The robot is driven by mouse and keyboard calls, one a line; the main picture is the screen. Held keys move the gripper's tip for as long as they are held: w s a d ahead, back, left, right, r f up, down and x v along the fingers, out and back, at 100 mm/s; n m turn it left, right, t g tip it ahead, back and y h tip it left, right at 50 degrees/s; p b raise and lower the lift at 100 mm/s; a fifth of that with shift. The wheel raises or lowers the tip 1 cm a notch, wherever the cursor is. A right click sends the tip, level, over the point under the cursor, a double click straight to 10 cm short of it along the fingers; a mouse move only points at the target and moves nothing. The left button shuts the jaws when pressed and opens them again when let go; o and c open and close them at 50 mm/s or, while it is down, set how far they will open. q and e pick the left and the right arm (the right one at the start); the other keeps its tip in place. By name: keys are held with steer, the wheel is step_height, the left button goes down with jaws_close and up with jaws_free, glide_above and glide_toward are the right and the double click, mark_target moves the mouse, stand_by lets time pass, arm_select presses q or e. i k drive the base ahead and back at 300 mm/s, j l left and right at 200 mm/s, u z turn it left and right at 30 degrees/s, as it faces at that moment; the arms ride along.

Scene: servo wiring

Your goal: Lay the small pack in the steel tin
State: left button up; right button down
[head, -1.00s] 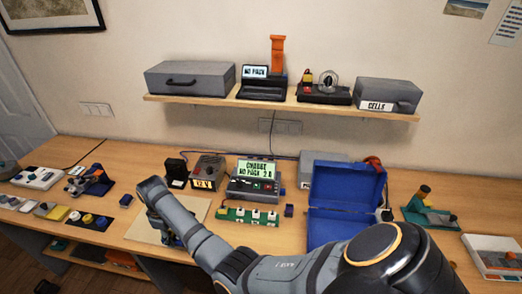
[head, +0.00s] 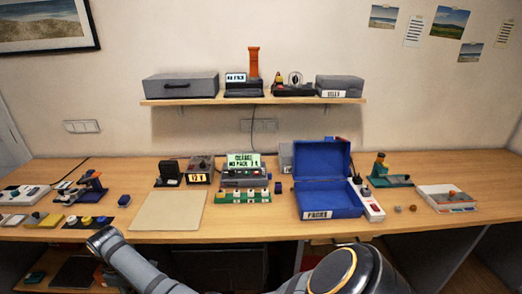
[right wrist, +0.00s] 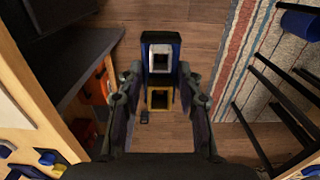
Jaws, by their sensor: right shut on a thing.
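My right gripper (right wrist: 158,105) is shut on a small dark-blue pack (right wrist: 174,55) with a pale-framed square and a yellow-framed square on it. The floor shows below it, past the bench's front edge. In the head view my right arm reaches across to the lower left, and the held pack cannot be made out there. A grey metal-looking box labelled CELLS (head: 340,86) stands closed on the shelf, and a larger grey box (head: 181,88) with a handle stands at the shelf's left end. I cannot tell which is the steel tin. My left gripper is out of view.
An open blue case labelled PACKS (head: 330,212) stands on the bench right of the charger (head: 241,171), whose screen reads NO PACK. A small blue block (head: 278,187) lies beside the charger. The beige mat (head: 167,211) is bare.

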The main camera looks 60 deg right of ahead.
mark_target(325, 203)
steer(key=j+z, duration=0.1)
steer(key=z, duration=0.3)
steer(key=j+z, duration=0.15)
steer(key=z, duration=0.25)
steer(key=j+z, duration=0.1)
steer(key=z, duration=0.3)
